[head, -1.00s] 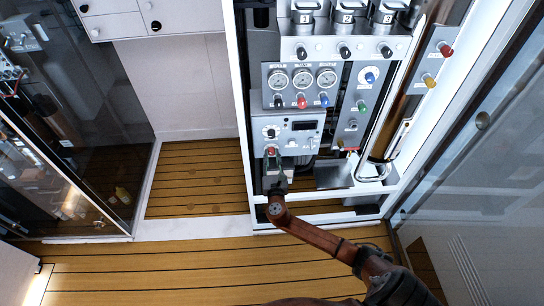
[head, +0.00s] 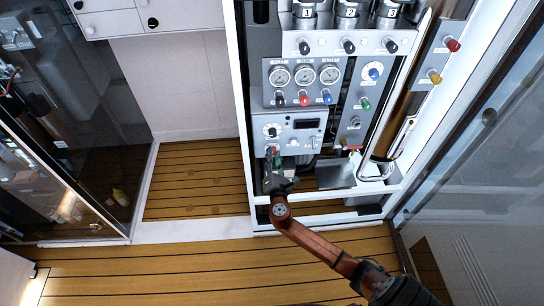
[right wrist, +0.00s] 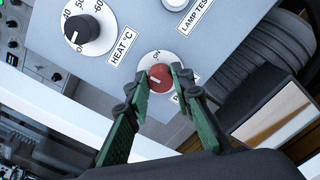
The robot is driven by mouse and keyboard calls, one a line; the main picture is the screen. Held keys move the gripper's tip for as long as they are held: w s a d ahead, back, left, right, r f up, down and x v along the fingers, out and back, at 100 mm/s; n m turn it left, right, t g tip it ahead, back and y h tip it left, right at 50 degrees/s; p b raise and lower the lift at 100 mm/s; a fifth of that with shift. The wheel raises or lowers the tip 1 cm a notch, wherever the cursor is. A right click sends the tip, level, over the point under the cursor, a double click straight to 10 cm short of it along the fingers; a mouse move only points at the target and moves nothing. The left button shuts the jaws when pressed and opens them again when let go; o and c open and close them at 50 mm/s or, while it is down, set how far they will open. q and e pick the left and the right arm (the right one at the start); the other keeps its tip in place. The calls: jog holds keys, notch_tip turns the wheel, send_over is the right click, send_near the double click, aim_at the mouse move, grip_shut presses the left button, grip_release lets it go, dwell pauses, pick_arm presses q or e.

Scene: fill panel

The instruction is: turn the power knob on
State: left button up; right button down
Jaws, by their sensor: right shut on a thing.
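The power knob (right wrist: 160,79) is a small red knob on a white round plate at the lower edge of the grey control box. In the right wrist view its white line points to the left, and the word ON is printed above it. My right gripper (head: 271,158) is at the box's lower left corner in the head view. Its green fingers are shut on the red knob, one on each side. The label beside the knob is partly hidden by a finger. In the head view the gripper mostly covers the knob. My left gripper is not in view.
The HEAT knob (right wrist: 82,28) sits close by on the same box, with a LAMP TEST label (right wrist: 194,15) to its right. Gauges (head: 304,74) and coloured knobs are above. A grey ribbed hose (right wrist: 258,45) is beside the box. The wooden floor (head: 190,180) is clear.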

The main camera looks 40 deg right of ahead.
jog(key=m+b, duration=0.1)
jog(key=m, duration=0.2)
jog(key=m+b, duration=0.2)
jog(key=m, duration=0.1)
jog(key=m+b, duration=0.1)
jog(key=m, duration=0.2)
jog(key=shift+f+b, duration=0.3)
jog(key=shift+b, duration=0.1)
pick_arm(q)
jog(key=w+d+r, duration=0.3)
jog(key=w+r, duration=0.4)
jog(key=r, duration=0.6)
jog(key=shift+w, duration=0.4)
pick_arm(e)
jog(key=shift+r+m, duration=0.1)
jog(key=shift+m, duration=0.4)
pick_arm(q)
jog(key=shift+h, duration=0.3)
pick_arm(e)
jog(key=c, duration=1.7)
grip_release()
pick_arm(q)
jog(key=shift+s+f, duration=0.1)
pick_arm(e)
jog(key=v, duration=1.2)
jog(key=shift+s+d, duration=0.1)
